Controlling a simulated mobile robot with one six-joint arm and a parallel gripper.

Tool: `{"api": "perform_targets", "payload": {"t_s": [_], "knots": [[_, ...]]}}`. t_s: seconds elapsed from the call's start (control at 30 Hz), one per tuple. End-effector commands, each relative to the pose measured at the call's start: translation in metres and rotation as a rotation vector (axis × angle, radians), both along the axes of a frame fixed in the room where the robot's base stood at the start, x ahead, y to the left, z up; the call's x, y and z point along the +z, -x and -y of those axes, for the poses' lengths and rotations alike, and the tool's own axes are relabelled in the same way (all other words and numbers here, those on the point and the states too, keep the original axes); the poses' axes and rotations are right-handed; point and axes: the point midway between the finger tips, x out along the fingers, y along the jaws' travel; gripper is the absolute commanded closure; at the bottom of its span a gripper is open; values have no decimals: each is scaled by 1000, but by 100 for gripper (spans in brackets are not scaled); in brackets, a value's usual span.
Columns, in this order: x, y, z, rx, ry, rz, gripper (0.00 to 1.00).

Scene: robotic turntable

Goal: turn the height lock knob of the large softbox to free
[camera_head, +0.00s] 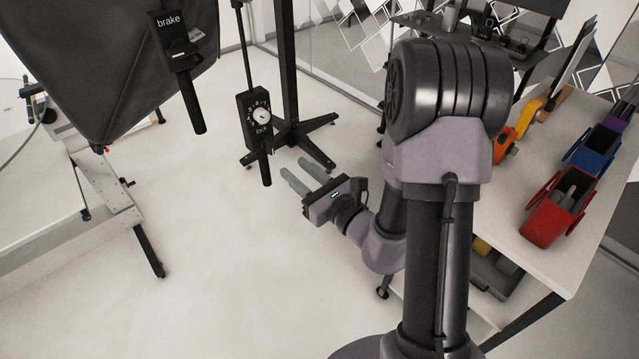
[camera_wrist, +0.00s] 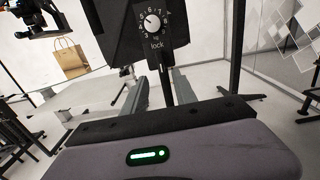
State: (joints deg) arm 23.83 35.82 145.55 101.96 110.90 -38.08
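The large softbox (camera_head: 110,60) is a dark shape at the upper left of the head view. A black control box (camera_head: 252,103) hangs on a rod, with a handle below it. Its face carries a round white dial knob (camera_head: 262,115) ringed by numbers, with "lock" printed under it. In the wrist view the knob (camera_wrist: 153,24) is at the top centre. My gripper (camera_head: 292,166) is open and empty, below and right of the box in the head view. In the wrist view its two fingers (camera_wrist: 157,76) are apart, below the knob, and not touching it.
A second black box marked "brake" (camera_head: 168,22) hangs at the upper left. A black stand (camera_head: 290,80) is behind the lock box. A white table (camera_head: 560,240) with coloured bins is at the right. Bare floor (camera_head: 230,270) lies in the middle.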

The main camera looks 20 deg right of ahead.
Motion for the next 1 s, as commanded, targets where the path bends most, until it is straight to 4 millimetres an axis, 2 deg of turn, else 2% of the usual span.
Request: {"api": "perform_targets", "payload": {"t_s": [0.03, 0.07, 0.17, 0.3, 0.43, 0.57, 0.93, 1.0], "knots": [[16, 5, 2, 2, -4, -10, 66], [17, 8, 3, 2, -4, -9, 66], [18, 21, 7, -4, -11, -10, 66], [13, 53, 19, -13, -14, -9, 66], [9, 70, 24, -8, -8, -7, 66], [6, 77, 25, -6, -7, -2, 66], [5, 77, 25, -4, -5, -1, 66], [10, 75, 19, 26, 0, 13, 66]]}}
